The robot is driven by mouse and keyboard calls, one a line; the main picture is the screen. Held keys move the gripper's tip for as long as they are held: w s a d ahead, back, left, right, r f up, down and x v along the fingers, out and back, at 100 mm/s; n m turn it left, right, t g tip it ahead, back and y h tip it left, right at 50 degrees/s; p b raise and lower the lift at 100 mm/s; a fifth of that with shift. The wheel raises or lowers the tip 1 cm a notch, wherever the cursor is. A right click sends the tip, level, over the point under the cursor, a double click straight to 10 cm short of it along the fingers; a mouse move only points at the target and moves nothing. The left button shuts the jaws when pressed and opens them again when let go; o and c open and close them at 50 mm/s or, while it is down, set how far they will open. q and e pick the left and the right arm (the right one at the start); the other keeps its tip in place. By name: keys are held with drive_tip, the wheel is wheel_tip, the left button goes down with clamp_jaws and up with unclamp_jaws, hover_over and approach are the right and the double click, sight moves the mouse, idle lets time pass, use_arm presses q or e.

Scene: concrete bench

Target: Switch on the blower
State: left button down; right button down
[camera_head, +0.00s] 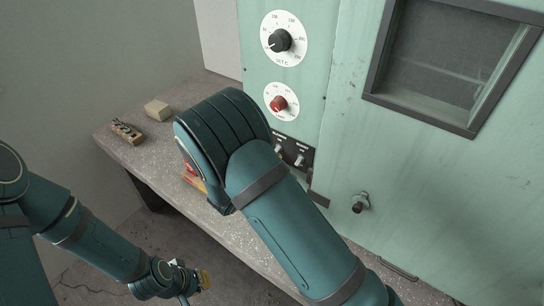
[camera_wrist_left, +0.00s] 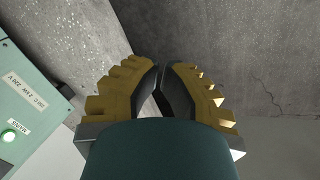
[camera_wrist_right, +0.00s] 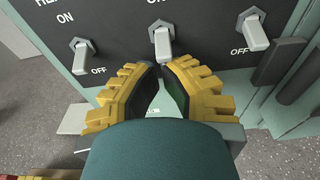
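A black switch panel (camera_head: 293,152) sits low on the green cabinet; its labels are too small to read in the head view. The right wrist view shows three light levers pointing down to OFF: left (camera_wrist_right: 82,58), middle (camera_wrist_right: 162,42) and right (camera_wrist_right: 254,34). The left label begins "HEA"; the other names are cut off or hidden, so I cannot tell which is the blower. My right gripper (camera_wrist_right: 162,66) is shut and empty, just below the middle lever. My arm hides it in the head view. My left gripper (camera_head: 193,282) is shut at lower left, far from the panel.
A white dial with a black knob (camera_head: 279,41) and one with a red knob (camera_head: 279,104) are above the panel. A window (camera_head: 449,62) is at right. A yellowish block (camera_head: 157,110) and a small wooden item (camera_head: 127,131) lie on the speckled bench (camera_head: 120,155).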

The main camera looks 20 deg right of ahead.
drive_tip(key=g+y+p, duration=0.1)
drive_tip(key=r+y+p, duration=0.1)
drive_tip(key=p, duration=0.1)
drive_tip(key=g+y+p, duration=0.1)
drive_tip(key=p, duration=0.1)
drive_tip(key=shift+s+a+r+g+y, duration=0.2)
drive_tip(key=shift+s+a+g+y, duration=0.1)
drive_tip(key=shift+a, duration=0.05)
drive_tip(key=shift+r, duration=0.15)
drive_tip(key=shift+w+r+p, duration=0.15)
drive_tip(key=shift+r+p, duration=0.4)
drive_tip(key=shift+r, duration=0.25)
